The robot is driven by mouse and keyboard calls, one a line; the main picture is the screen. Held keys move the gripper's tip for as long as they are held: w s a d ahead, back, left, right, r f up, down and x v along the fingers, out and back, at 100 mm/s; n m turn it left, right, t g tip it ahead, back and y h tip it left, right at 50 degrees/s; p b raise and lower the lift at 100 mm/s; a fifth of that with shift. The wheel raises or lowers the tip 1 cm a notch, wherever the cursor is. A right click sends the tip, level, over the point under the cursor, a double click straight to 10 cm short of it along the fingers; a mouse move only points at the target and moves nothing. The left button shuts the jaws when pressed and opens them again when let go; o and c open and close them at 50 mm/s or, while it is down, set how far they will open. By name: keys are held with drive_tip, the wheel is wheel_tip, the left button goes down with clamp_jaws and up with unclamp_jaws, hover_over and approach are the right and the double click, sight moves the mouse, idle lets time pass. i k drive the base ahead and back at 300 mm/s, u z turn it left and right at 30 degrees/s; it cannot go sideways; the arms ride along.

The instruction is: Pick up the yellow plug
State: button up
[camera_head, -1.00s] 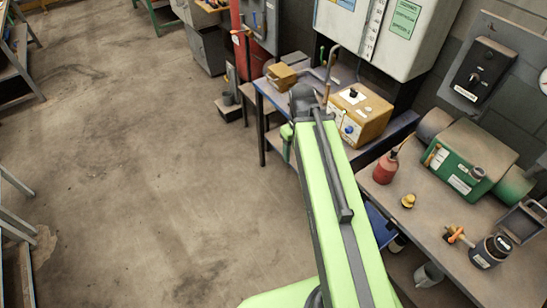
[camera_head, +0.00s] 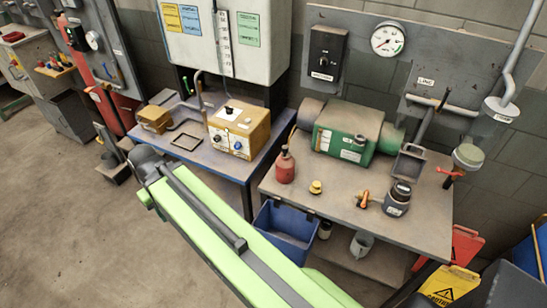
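The yellow plug (camera_head: 316,187) is a small, knob-like yellow piece. It stands on the right workbench (camera_head: 345,207), near its front edge. It is right of a red bottle (camera_head: 285,166) and left of an orange-handled valve piece (camera_head: 363,199). Nothing touches the plug. My light green arm crosses the lower middle of the view, and its dark grey far joint is at the left, well away from the plug. My gripper's fingers do not show; they are hidden beyond that joint or out of view.
A green machine (camera_head: 345,138) stands behind the plug, with a dark jar (camera_head: 397,200) to the right. A lower table (camera_head: 235,165) at left holds a yellow box (camera_head: 240,128). A blue bin (camera_head: 285,231) sits below the bench. Open floor lies at left.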

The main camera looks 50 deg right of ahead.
sight(316, 188)
drive_tip(key=u, duration=0.5)
drive_tip(key=k, duration=0.8)
drive_tip(key=u, duration=0.55)
